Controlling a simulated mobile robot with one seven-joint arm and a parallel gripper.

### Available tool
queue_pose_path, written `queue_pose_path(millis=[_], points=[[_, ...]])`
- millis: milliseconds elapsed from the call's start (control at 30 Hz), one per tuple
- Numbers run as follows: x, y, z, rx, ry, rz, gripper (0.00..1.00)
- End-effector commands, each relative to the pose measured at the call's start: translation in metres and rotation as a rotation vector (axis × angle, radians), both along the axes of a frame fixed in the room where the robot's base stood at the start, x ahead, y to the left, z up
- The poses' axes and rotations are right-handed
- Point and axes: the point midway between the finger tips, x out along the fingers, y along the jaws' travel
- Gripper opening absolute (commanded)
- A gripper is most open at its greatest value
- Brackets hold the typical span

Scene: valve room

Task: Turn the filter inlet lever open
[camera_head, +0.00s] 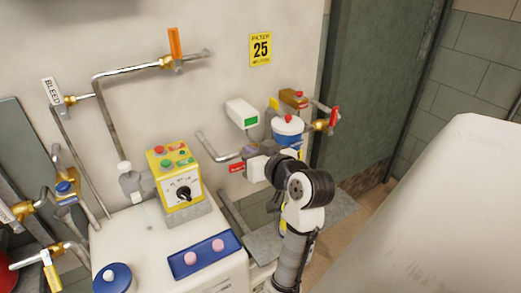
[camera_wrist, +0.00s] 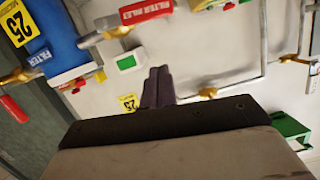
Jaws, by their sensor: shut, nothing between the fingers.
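The filter inlet lever (camera_wrist: 147,11) is a red handle with white lettering at the top of the wrist view, beside a brass fitting (camera_wrist: 118,31) on a grey pipe. In the head view a small red part of the lever (camera_head: 236,168) shows left of my arm. My gripper (camera_wrist: 159,72) has its dark fingers together and empty. In the wrist view they appear below the lever, with a visible gap between.
Another red lever (camera_head: 334,117) sits right of the filter. A white box with a green screen (camera_head: 242,113) is on the wall above the inlet pipe.

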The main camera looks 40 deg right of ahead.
Motion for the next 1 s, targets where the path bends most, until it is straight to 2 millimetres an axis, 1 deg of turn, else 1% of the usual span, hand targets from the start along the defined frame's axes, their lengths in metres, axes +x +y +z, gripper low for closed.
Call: queue_pose_path(millis=[33, 133, 233, 433, 600, 867, 1000], points=[[0.011, -0.001, -0.002, 0.003, 0.003, 0.003, 0.0], [0.031, -0.005, -0.007, 0.002, 0.003, 0.002, 0.0], [0.028, -0.004, -0.025, 0.005, 0.004, -0.002, 0.0], [0.029, -0.002, -0.043, 0.001, 0.002, -0.002, 0.0], [0.029, -0.001, -0.047, -0.001, 0.001, -0.001, 0.0], [0.029, -0.001, -0.047, -0.001, 0.001, -0.001, 0.0], [0.029, 0.001, -0.057, -0.031, 0.007, 0.0, 0.0]])
